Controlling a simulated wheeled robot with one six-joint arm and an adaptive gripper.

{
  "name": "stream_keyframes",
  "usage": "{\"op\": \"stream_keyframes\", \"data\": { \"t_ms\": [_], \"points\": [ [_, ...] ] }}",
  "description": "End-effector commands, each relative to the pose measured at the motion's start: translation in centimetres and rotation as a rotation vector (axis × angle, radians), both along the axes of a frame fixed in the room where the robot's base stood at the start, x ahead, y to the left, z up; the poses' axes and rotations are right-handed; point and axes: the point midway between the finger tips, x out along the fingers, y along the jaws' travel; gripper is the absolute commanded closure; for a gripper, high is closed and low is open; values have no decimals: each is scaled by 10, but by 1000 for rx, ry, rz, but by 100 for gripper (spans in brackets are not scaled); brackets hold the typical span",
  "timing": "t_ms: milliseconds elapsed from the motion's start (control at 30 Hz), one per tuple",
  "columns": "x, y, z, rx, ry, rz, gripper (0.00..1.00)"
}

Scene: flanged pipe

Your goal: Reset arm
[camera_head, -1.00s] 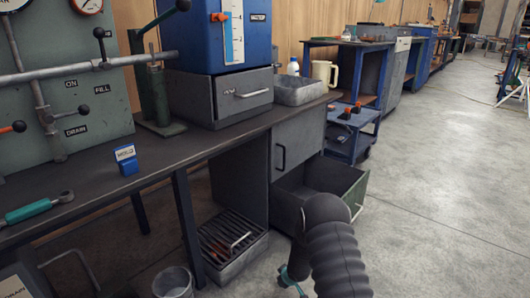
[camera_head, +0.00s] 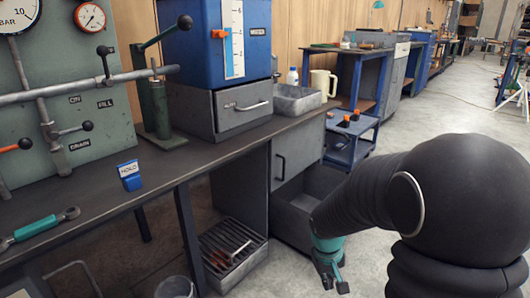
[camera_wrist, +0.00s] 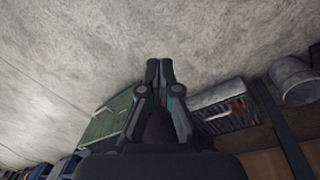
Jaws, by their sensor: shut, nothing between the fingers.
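My gripper (camera_head: 334,283) hangs low at the front of the bench, in front of the open drawer, with my dark arm above it. In the wrist view my gripper (camera_wrist: 159,63) shows its two dark fingertips close together, shut, with nothing held. Bare concrete floor lies beyond the fingertips. The open drawer (camera_head: 300,205) is partly hidden by my arm; its green front (camera_wrist: 108,120) shows left of the fingers in the wrist view.
A slatted tray (camera_head: 230,248) and a bucket (camera_head: 176,288) stand below. A blue cart (camera_head: 352,140) is behind the drawer.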

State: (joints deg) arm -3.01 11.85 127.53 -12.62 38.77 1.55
Motion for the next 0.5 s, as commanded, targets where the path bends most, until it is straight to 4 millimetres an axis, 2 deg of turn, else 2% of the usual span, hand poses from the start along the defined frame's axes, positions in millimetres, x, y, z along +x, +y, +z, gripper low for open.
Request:
{"op": "stream_keyframes", "data": {
  "t_ms": [33,100,500],
  "points": [
    [-13,0,22,10,-6,-17,100],
    [-31,1,42,24,-6,-39,100],
    [-123,10,141,122,-93,-136,100]
  ]
}}
